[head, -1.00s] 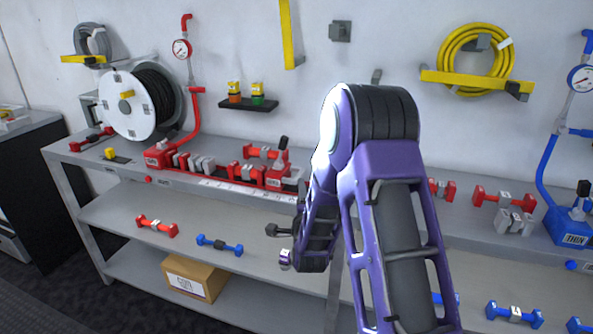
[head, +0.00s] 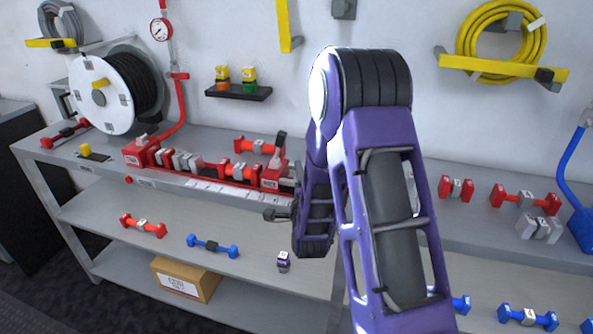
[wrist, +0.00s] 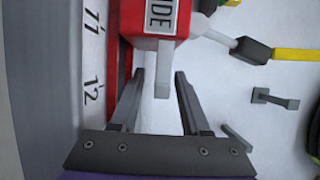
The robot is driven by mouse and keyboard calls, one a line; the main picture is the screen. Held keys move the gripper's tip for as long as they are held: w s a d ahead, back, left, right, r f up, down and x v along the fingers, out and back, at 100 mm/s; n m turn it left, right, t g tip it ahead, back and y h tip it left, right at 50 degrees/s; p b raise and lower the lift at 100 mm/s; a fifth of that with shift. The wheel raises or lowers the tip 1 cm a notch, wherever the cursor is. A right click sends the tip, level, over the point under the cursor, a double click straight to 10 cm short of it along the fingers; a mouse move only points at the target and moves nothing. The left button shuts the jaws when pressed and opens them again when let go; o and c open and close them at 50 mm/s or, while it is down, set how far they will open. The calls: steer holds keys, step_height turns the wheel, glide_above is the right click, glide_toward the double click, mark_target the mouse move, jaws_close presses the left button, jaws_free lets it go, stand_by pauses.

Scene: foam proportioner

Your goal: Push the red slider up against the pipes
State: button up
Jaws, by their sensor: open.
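The red slider (head: 272,177) is a red block with a white label, at the right end of a red rail fixture on the upper bench. My gripper (head: 278,214) shows small and dark below the slider, partly behind my purple arm. In the wrist view my gripper (wrist: 160,74) is open. The slider (wrist: 152,20) lies just beyond its fingertips, and a grey tab on it reaches between the fingers. Contact cannot be told.
A ruler strip (wrist: 93,60) runs along the rail. A red dumbbell-shaped part (head: 258,146) lies behind the slider. A red fixture block (head: 137,153) and a cable reel (head: 100,97) stand at the left. More red parts (head: 525,199) lie at the right.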

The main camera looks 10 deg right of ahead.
steer(key=shift+w, duration=0.1)
jaws_close()
stand_by(0.3)
stand_by(1.2)
